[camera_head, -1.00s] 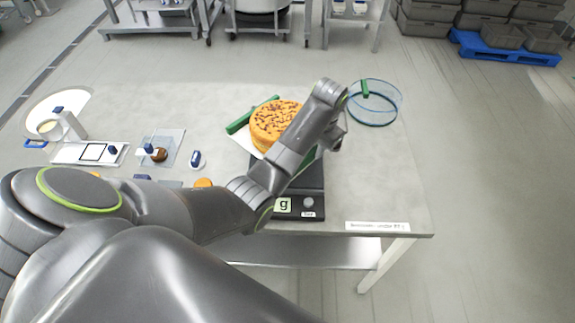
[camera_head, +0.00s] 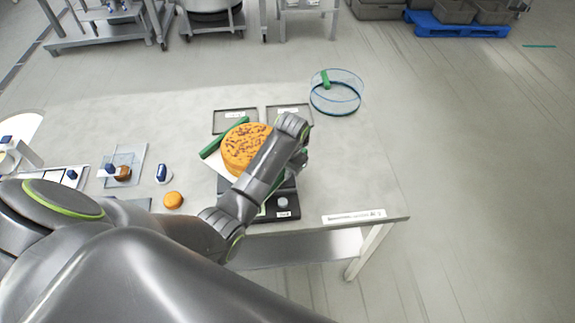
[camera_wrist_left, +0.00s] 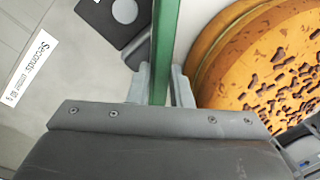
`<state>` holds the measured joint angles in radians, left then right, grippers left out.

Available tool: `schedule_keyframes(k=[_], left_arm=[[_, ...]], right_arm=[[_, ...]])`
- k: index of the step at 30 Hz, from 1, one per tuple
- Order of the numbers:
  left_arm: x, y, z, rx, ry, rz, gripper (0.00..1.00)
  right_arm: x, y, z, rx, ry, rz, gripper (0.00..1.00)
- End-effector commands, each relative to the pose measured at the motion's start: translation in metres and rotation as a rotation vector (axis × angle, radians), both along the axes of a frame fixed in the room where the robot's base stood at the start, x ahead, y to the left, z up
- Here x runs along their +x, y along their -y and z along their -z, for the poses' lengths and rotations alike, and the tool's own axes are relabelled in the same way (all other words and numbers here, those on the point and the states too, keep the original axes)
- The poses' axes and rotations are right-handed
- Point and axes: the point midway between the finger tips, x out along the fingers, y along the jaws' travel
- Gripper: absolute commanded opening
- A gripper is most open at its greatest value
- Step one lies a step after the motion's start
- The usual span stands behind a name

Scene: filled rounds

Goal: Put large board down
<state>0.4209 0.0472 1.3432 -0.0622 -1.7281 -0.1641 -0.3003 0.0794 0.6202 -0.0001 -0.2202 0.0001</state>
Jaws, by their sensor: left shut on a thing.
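The large board (camera_head: 214,166) is white with green edge bars and carries a round orange cake (camera_head: 240,147) with dark flecks. My left gripper (camera_head: 299,160) is at the board's right side, largely hidden by its own wrist in the head view. In the left wrist view, the fingers (camera_wrist_left: 160,90) are shut on the board's green bar (camera_wrist_left: 165,45), with the cake (camera_wrist_left: 270,70) close to the right. The board is over a black scale (camera_head: 284,204). Whether it touches the scale is hidden. My right gripper is not in view.
Two dark labelled trays (camera_head: 235,121) lie behind the board. A clear blue-rimmed ring (camera_head: 336,93) stands at the back right. A small orange round (camera_head: 173,200) and a blue-and-white tool (camera_head: 162,173) lie to the left. The table's right part is free, with a label strip (camera_head: 353,216) at the front edge.

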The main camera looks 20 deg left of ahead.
Motion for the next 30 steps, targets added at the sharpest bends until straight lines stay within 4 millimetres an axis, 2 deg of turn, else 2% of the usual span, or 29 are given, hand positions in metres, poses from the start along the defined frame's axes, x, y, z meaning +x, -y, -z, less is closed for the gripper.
schedule_keyframes(k=[3,8,9,13,25,30], left_arm=[[-0.005,-0.001,0.007,0.002,0.006,-0.001,0.00],[-0.005,-0.001,0.008,0.002,0.005,-0.001,0.00],[-0.007,-0.001,0.010,-0.001,0.000,-0.001,0.23],[-0.006,-0.001,0.009,0.000,0.000,-0.001,0.40],[-0.004,-0.001,0.007,0.000,0.003,-0.001,0.40],[0.009,0.001,-0.011,0.002,0.006,0.002,0.40]], right_arm=[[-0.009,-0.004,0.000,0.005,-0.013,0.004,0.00],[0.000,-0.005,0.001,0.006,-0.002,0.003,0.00],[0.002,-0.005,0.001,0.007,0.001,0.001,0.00],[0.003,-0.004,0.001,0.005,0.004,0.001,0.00],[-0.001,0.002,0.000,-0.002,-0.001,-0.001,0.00],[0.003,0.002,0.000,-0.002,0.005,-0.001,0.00]])
